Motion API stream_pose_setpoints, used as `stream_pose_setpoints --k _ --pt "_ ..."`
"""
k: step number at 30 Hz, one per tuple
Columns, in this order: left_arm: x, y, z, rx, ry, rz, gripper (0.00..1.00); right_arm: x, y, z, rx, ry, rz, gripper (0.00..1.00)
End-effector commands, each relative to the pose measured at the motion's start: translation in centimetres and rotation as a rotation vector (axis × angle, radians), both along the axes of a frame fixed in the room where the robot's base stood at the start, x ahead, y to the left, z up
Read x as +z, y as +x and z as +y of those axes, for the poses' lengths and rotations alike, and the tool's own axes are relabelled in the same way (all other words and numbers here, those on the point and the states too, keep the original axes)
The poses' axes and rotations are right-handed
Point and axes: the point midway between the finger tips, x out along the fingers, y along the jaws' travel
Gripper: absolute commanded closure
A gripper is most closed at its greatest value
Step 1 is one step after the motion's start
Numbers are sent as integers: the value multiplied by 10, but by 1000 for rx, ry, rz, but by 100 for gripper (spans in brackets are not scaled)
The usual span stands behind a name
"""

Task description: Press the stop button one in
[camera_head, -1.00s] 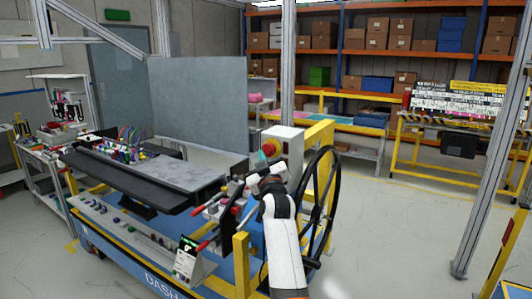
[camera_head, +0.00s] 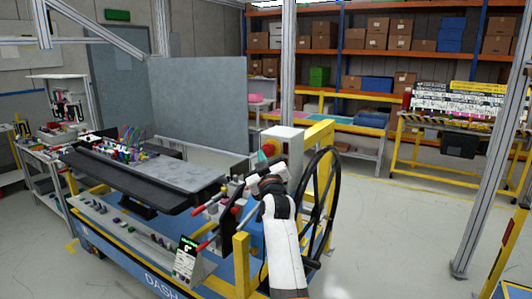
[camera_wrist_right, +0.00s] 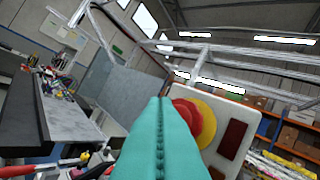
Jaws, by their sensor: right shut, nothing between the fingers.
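The stop button (camera_head: 271,148) is a red mushroom head on a yellow ring, on the side of a white box (camera_head: 287,142). My right gripper (camera_head: 263,156) is at this box, with its teal fingertips close to the button. In the right wrist view the teal fingers (camera_wrist_right: 160,140) are shut together and empty. The red head (camera_wrist_right: 194,117) and the yellow ring (camera_wrist_right: 207,122) show just to their right, and the fingers hide the left part of the head. I cannot tell whether they touch. My left gripper is not in view.
A black hand wheel (camera_head: 318,205) stands right of my right arm, beside a yellow post (camera_head: 321,140). Red-tipped levers (camera_head: 202,208) stand left of the arm. A grey-topped dashboard module (camera_head: 180,178) lies further left. Dark red rectangles (camera_wrist_right: 234,135) sit on the box beside the button.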

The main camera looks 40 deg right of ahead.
Motion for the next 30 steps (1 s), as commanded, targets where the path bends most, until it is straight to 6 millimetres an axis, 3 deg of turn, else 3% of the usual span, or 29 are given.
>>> stream_pose_setpoints --k 30 --pt "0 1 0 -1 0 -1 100 0 3 -8 0 0 0 100"
